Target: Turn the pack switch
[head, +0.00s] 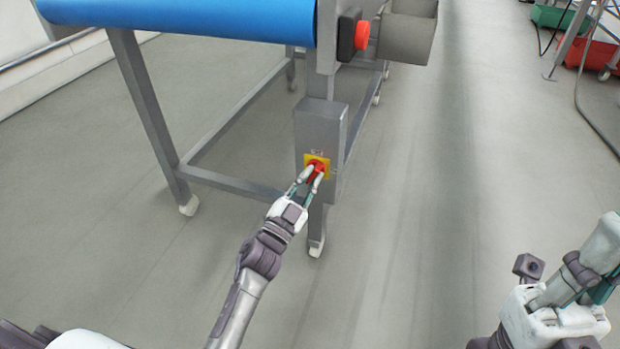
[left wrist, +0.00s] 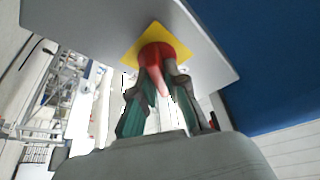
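The pack switch (head: 316,164) is a red rotary knob on a yellow square plate. It is on the front of a grey box (head: 313,128) fixed to a leg of the conveyor frame. My left gripper (head: 309,176) is at the knob, one finger on each side. In the left wrist view the red knob (left wrist: 156,60) shows between the two fingertips (left wrist: 160,78), which appear closed on its grip. The fingers partly hide the knob, so its exact angle is unclear. My right gripper (head: 598,285) is at the lower right, away from the switch; its fingers do not show clearly.
A blue conveyor belt (head: 200,18) lies above and left of the switch box. A red push button (head: 362,35) on a black housing and a grey bin (head: 408,35) are above. Green and red crates (head: 592,54) stand far right. The floor right of the frame is clear.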

